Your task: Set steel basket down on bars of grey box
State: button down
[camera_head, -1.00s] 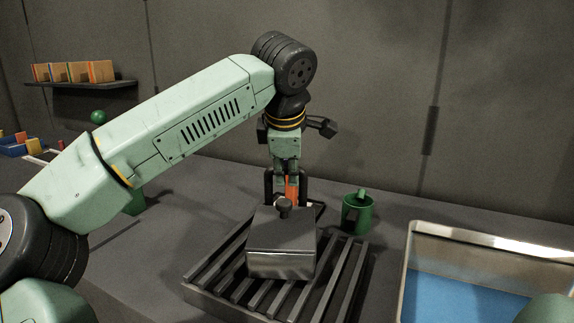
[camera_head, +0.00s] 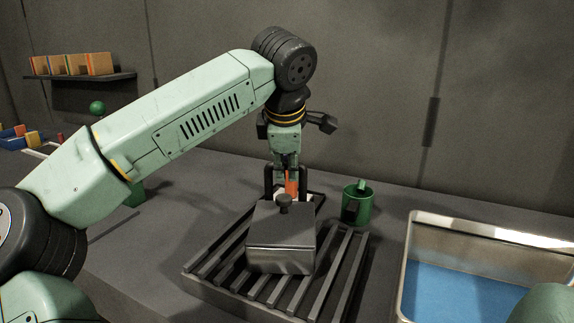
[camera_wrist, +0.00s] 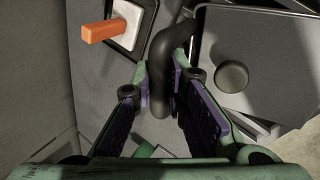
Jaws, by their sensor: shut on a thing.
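The steel basket (camera_head: 282,240) is a grey lidded box with a round dark knob on top. My gripper (camera_head: 285,180) is behind it in the head view. In the wrist view my gripper (camera_wrist: 165,100) is shut on the basket's dark curved handle (camera_wrist: 165,55), and part of the lid (camera_wrist: 255,45) shows at the right. The grey box (camera_head: 205,268) has a top of parallel bars. The basket is upright over its middle bars. I cannot tell whether its underside touches them, as the basket hides the bars beneath.
A green cup (camera_head: 357,205) stands just right of the basket, behind the grey box. A metal-rimmed tray with a blue floor (camera_head: 450,290) lies at the right. An orange lever on a white plate (camera_wrist: 128,25) is close behind my gripper. The back wall is near.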

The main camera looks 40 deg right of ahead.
aim_at(285, 198)
jog(key=c, duration=1.5)
grip_release()
jog(key=shift+f, duration=0.1)
jog(key=v, duration=1.2)
